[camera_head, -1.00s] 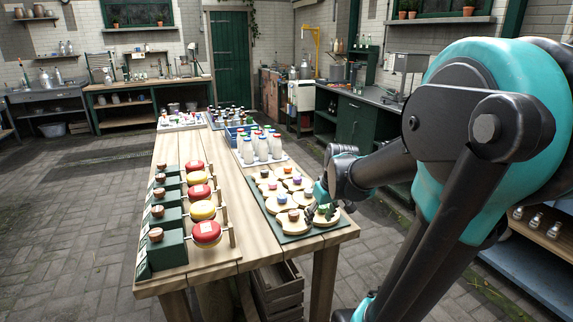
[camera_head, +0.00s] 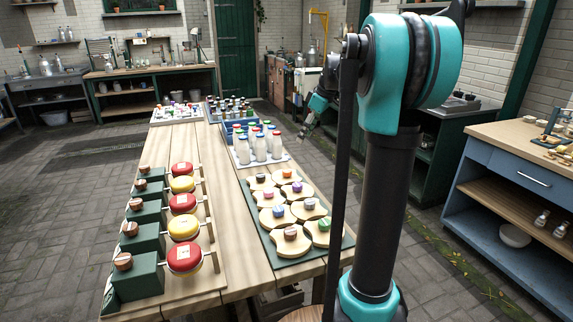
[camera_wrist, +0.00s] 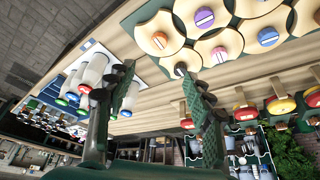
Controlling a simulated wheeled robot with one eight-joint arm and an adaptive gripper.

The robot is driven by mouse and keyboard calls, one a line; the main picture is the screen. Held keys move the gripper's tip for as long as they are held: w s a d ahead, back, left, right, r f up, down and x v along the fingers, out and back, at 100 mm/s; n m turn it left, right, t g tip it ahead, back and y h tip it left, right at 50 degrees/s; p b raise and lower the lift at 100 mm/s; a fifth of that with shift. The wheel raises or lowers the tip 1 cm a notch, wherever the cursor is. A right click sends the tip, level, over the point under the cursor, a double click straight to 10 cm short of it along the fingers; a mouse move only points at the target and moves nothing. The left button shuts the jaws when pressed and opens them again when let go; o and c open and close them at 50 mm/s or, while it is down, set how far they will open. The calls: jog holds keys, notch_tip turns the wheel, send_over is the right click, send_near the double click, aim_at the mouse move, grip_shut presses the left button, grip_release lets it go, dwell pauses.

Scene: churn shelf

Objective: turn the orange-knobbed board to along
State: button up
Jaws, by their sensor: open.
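The orange-knobbed board (camera_head: 286,174) is a pale, round-ended wooden board at the far right of the two rows on the green mat (camera_head: 266,238). In the wrist view it (camera_wrist: 143,42) is at upper centre, its orange knob marked by a pale bar.
White bottles with coloured caps (camera_head: 260,148) stand on a tray just beyond the boards. Red and yellow discs (camera_head: 184,230) on green stands fill the table's left side. A bare wooden strip (camera_head: 232,215) runs between. A blue cabinet (camera_head: 520,190) stands at right.

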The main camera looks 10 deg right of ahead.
aim_at(287, 170)
jog(key=x, duration=1.7)
jog(key=shift+w+a+f, duration=0.1)
jog(key=shift+w+a, duration=0.05)
jog(key=shift+w, duration=0.1)
jog(key=shift+c, duration=0.3)
jog(key=c, duration=1.1)
